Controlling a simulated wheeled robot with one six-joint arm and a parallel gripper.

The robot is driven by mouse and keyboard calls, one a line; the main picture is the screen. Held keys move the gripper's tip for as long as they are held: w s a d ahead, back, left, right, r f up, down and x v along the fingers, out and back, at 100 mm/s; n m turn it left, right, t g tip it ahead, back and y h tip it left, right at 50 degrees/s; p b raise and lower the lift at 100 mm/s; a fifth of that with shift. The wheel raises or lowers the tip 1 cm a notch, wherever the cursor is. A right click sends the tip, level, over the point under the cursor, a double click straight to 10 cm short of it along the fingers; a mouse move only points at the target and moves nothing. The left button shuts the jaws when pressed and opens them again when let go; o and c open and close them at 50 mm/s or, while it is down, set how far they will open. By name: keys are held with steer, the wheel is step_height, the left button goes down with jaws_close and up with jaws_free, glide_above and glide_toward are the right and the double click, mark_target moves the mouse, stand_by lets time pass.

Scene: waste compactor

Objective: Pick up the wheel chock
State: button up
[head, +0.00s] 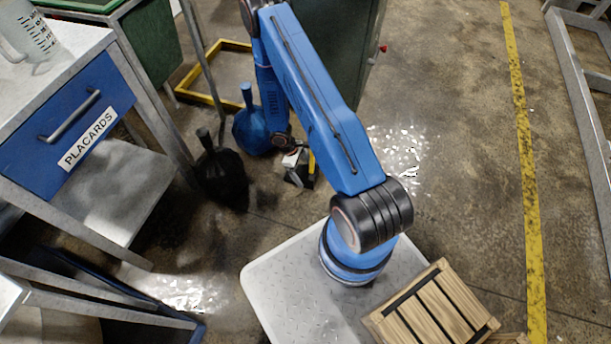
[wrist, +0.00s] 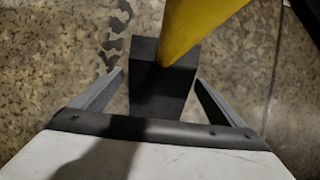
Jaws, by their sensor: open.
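The wheel chock (wrist: 163,90) shows in the wrist view as a dark block with a yellow part rising from it towards the top right. My gripper (wrist: 159,78) is open, with one finger on each side of the dark block. Gaps show between the fingers and the block, so it is not clamped. In the head view the chock (head: 311,164) is a small yellow and black shape on the floor beside my gripper (head: 298,180). My gripper and arm partly hide it there.
A blue bag (head: 258,130) and a black bag (head: 221,178) stand on the floor left of my gripper. A bench with a blue drawer marked PLACARDS (head: 68,135) is at left. A yellow frame (head: 205,88) lies behind. Floor right of my arm is clear to the yellow line (head: 525,150).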

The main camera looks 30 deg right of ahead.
steer(key=c, duration=2.2)
steer(key=shift+o, duration=0.2)
steer(key=shift+r, duration=0.15)
